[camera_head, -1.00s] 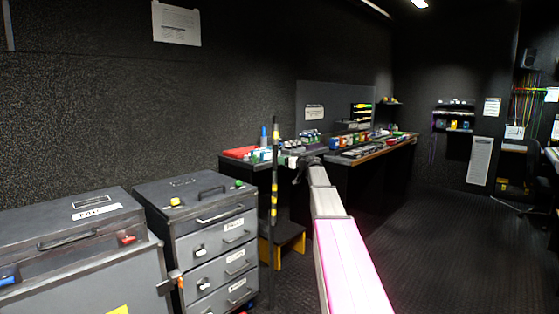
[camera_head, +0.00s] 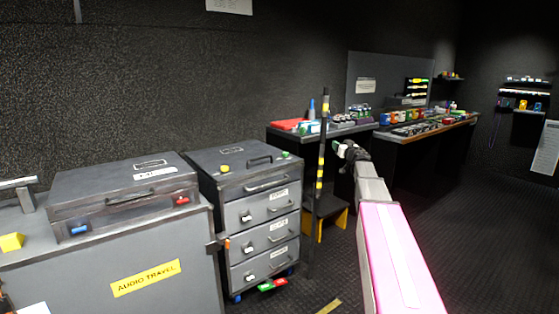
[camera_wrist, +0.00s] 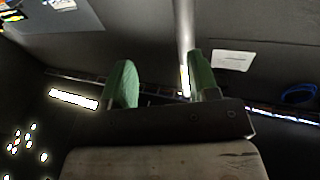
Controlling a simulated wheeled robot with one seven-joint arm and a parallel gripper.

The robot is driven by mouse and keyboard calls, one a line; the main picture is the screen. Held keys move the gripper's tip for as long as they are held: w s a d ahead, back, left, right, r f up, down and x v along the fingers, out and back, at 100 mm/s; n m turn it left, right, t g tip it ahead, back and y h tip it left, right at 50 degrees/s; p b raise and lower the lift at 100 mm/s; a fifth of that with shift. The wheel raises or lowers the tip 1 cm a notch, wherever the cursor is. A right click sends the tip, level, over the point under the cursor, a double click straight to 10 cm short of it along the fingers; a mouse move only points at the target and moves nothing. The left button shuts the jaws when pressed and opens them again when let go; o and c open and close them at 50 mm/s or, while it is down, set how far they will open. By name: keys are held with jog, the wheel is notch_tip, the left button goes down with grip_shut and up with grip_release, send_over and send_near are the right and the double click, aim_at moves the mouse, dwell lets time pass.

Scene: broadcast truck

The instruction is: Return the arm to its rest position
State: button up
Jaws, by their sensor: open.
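My arm reaches forward from the bottom right of the head view, with a pink-lit link nearest the camera. My gripper (camera_head: 345,150) is at its far end, small, in front of the bench with the red item. In the wrist view my gripper (camera_wrist: 160,80) shows two green fingers set wide apart, with nothing held between them. A pale upright bar (camera_wrist: 185,40) appears behind the right finger; I cannot tell how far off it is.
A drawer cabinet (camera_head: 262,236) and a grey case (camera_head: 125,196) on an "AUDIO TRAVEL" box (camera_head: 150,290) stand left. A striped pole (camera_head: 321,160) rises beside a step stool (camera_head: 326,206), left of my arm. Benches (camera_head: 400,160) line the back wall. Floor (camera_head: 480,220) at right is clear.

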jog(key=s+a+f+m+g+h, duration=0.25)
jog(key=s+f+g+h, duration=0.25)
jog(key=s+f, duration=0.7)
jog(key=s+a+f+m+g+h, duration=0.1)
jog(key=s+f+m+g+h, duration=0.3)
jog(key=s+f, duration=0.75)
jog(key=s+a+f+n+g+y, duration=0.2)
jog(key=s+a+f+g, duration=0.3)
jog(key=s, duration=0.5)
jog(key=s+a+f+n+g+y, duration=0.2)
jog(key=s+a+f+g, duration=0.2)
jog(key=s+f, duration=0.5)
jog(key=shift+s+a+g, duration=0.4)
jog(key=shift+s+a, duration=0.6)
jog(key=shift+a, duration=0.15)
